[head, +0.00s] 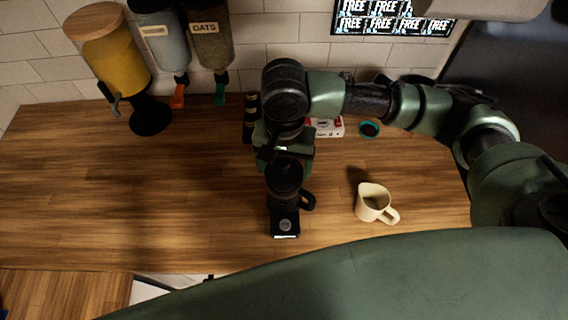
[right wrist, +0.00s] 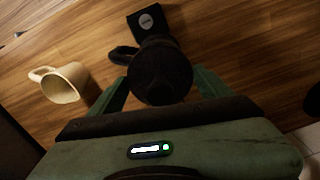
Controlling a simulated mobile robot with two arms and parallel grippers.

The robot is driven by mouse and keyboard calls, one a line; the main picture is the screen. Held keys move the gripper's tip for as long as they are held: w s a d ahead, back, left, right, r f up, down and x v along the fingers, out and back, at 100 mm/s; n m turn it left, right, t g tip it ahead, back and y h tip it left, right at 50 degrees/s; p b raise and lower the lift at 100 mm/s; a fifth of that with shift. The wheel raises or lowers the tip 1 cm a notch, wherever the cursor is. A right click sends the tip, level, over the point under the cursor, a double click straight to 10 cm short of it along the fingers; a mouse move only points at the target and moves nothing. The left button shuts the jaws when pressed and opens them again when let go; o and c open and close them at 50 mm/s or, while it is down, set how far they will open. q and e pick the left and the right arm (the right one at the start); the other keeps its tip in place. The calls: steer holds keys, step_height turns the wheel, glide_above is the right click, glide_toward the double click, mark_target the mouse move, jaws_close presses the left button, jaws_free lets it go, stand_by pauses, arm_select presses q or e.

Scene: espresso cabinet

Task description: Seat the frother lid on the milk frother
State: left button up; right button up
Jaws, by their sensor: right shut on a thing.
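The milk frother (head: 284,204) is black, with a handle on its right and a base with a round grey button at the front. It stands upright on the wooden counter. My right gripper (head: 285,160) points down directly over it. In the right wrist view, the fingers of my right gripper (right wrist: 160,88) are shut on the dark round frother lid (right wrist: 160,75). The frother's base (right wrist: 148,22) and handle show beyond the lid. Lid and frother are both black, so I cannot tell whether they touch. My left gripper is not in view.
A cream pitcher (head: 372,204) stands right of the frother. Behind the arm are a red and white box (head: 329,127), a teal-rimmed round item (head: 369,130) and a black item (head: 250,118). Dispensers (head: 110,62) line the back left. The counter's left part (head: 120,200) is clear.

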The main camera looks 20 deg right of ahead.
mark_target(284, 162)
steer(key=shift+f, duration=0.75)
steer(key=o, duration=1.3)
steer(key=shift+o, duration=0.2)
step_height(284, 162, up, 8)
steer(key=shift+f+b, duration=0.1)
steer(key=shift+b, duration=0.75)
steer(key=shift+s, duration=0.1)
